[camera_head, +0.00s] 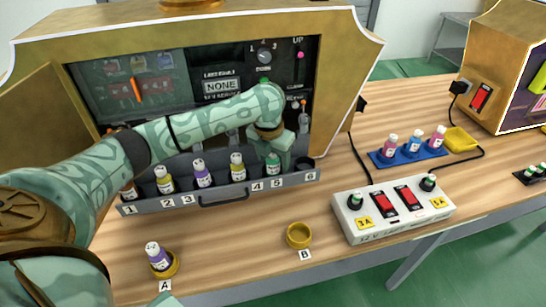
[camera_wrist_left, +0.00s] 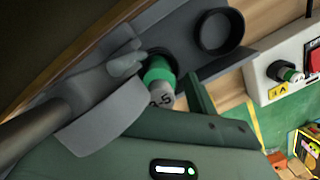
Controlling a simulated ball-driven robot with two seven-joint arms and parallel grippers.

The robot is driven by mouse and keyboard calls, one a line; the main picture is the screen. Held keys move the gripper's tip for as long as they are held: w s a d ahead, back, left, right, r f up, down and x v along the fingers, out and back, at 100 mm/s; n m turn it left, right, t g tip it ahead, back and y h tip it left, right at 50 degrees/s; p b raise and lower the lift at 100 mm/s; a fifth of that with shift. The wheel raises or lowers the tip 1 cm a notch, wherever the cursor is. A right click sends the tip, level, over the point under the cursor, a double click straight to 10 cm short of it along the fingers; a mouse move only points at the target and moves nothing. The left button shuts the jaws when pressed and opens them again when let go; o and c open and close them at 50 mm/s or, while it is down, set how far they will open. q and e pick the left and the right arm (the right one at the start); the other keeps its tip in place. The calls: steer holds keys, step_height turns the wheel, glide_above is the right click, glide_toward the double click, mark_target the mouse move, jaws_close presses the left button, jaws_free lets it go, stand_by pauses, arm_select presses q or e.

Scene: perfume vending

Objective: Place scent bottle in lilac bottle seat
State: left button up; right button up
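A dark tray (camera_head: 226,197) with numbered places stands along the front of the gold machine. A green-capped bottle (camera_head: 273,161) is at place 5. My left gripper (camera_head: 271,146) is directly over this bottle. In the left wrist view the green cap (camera_wrist_left: 158,72) and grey label show close to the gripper; whether the fingers grip it is unclear. A purple bottle (camera_head: 202,173) stands in the tray, and another purple bottle (camera_head: 156,256) stands tilted in gold ring A (camera_head: 172,267). Gold ring B (camera_head: 299,235) is empty. I cannot tell which seat is the lilac one. My right gripper is not seen.
Place 6 (camera_head: 306,164) is empty. Two yellow bottles (camera_head: 165,180) (camera_head: 237,167) stand in the tray. A white switch box (camera_head: 394,211) stands front right. A blue rack (camera_head: 407,155) of bottles and yellow dish (camera_head: 460,139) lie behind it. Wood is clear around ring B.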

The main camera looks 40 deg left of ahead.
mark_target(270, 161)
arm_select(q)
step_height(270, 161, up, 12)
steer(key=s+p, duration=0.1)
steer(key=p, duration=0.5)
steer(key=shift+s+r, duration=0.15)
steer(key=shift+s, duration=0.25)
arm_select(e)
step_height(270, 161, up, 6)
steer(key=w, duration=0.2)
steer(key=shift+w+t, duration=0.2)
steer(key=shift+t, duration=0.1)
arm_select(q)
steer(key=shift+d, duration=0.1)
